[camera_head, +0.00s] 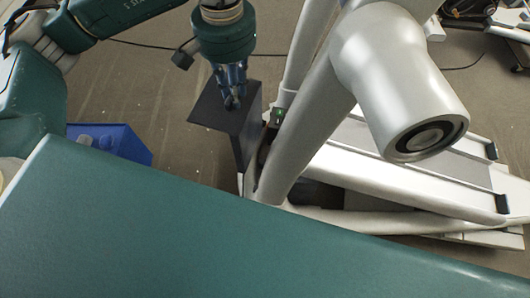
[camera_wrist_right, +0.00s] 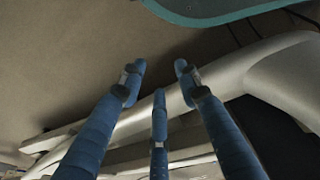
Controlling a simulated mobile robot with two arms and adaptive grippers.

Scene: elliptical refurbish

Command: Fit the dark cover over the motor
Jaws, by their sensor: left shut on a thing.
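The dark cover (camera_head: 212,113) is a thin, bent dark panel with a flat top and a side hanging down. It is beside the white machine frame, left of its upright tube in the head view. My left gripper (camera_head: 233,98) is shut on its top edge from above. A small dark part with a green spot (camera_head: 277,117) shows just right of the cover; I cannot tell whether it is the motor. The cover and the white tube hide much of that place. My right gripper (camera_wrist_right: 159,82) shows in the right wrist view, fingers apart and empty.
The white elliptical frame (camera_head: 303,130) has thick tubes, and a large round end (camera_head: 400,85) stands high on the right. Long rails (camera_head: 420,190) lie at the lower right. A blue bin (camera_head: 128,143) is on the floor at left. Open floor (camera_head: 150,80) lies behind.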

